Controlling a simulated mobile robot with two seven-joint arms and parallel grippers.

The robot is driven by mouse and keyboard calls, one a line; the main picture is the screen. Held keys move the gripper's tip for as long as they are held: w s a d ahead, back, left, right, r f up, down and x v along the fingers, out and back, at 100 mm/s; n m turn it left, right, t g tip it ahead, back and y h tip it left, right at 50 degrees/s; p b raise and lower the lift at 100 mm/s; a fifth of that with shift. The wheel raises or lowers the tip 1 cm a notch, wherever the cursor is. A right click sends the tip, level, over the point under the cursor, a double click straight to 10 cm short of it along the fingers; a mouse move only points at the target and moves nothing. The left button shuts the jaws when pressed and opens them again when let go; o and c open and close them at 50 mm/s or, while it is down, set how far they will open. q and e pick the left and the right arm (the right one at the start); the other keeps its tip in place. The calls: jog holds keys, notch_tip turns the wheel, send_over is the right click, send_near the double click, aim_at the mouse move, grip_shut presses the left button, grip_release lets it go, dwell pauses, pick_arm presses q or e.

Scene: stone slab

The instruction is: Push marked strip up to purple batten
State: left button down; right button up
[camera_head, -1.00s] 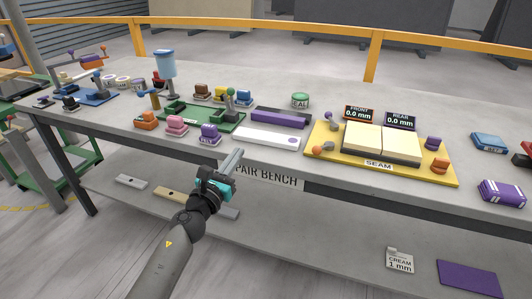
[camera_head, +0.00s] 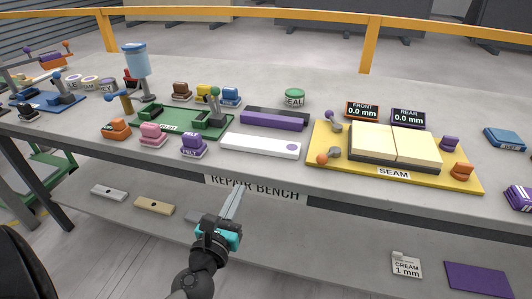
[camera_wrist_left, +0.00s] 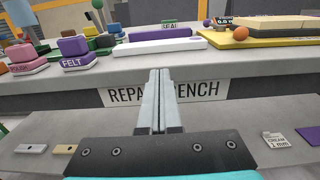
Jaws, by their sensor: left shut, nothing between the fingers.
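The marked strip (camera_head: 250,145) is a long white bar with a purple dot near its right end, lying flat on the bench top near the front edge. The purple batten (camera_head: 274,120) lies behind it, with a dark block along its back; a strip of bare bench shows between them. Both also show in the left wrist view, the white strip (camera_wrist_left: 160,46) in front of the batten (camera_wrist_left: 153,34). My left gripper (camera_head: 236,192) is shut and empty, in front of the bench's front edge and apart from the strip. My right gripper is not in view.
A yellow seam board (camera_head: 322,157) stands right of the strip. Orange, pink and purple blocks, including the FELT block (camera_head: 192,145), stand left of it, before a green tray (camera_head: 150,124). A lower shelf (camera_head: 330,240) lies under the bench top.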

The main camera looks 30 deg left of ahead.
pick_arm(q)
jog(key=p, duration=0.2)
send_near(258, 150)
jog(key=x, duration=0.5)
jog(key=shift+w, duration=0.2)
jog(key=shift+w+a, duration=0.1)
jog(key=shift+w, duration=0.55)
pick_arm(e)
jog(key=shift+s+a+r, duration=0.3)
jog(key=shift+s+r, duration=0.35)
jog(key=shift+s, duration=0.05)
pick_arm(q)
jog(key=shift+w+a+b, duration=0.1)
jog(key=shift+b, duration=0.2)
jog(key=shift+x, duration=1.3)
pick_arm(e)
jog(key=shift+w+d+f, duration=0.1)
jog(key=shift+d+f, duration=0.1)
